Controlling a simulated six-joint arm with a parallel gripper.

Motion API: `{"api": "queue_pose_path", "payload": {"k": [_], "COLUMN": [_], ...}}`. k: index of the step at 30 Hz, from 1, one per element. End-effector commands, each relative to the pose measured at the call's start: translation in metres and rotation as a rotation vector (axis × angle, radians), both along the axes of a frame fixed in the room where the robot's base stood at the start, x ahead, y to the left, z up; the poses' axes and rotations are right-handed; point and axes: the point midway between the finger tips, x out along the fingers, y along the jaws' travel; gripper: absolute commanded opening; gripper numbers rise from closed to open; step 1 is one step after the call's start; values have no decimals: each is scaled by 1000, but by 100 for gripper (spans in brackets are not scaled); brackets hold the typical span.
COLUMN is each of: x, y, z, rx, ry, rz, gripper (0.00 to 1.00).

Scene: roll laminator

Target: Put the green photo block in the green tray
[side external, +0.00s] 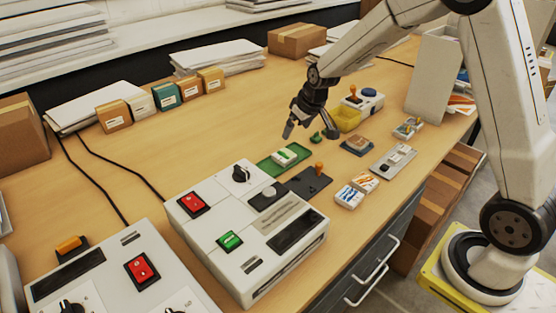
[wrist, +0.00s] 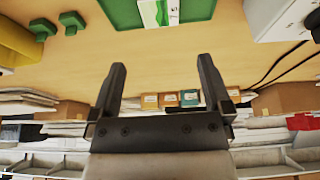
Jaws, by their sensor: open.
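The green tray (side external: 267,165) lies flat on the table behind the laminator; its edge also shows at the top of the wrist view (wrist: 199,10). A white-and-green block (side external: 286,155), which looks like the green photo block, lies inside the tray. In the wrist view the block (wrist: 160,10) is cut off by the top edge. My gripper (side external: 296,127) is open and empty, above the table just beyond the tray and apart from the block. In the wrist view its two fingers (wrist: 161,66) are spread with nothing between them.
Small green pieces (side external: 316,137) stand right of my gripper, near a yellow bin (side external: 346,118). The laminator (side external: 245,225) is in front. A dark plate (side external: 308,182) with an orange knob adjoins the tray. Several small boxes (side external: 166,97) line the back. The table's middle left is clear.

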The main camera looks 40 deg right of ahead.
Motion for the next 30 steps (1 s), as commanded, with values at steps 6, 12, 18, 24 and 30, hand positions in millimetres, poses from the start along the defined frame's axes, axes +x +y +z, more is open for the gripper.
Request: {"api": "queue_pose_path", "payload": {"k": [6,12,18,24,30], "x": [-2,-2,-2,-6,-34], "y": [0,0,0,3,17], "z": [4,4,4,5,6], "rx": [0,0,0,1,3], "ry": [1,1,1,4,27], "rz": [-1,-1,-1,-1,1], "gripper": [100,100,100,100,100]}}
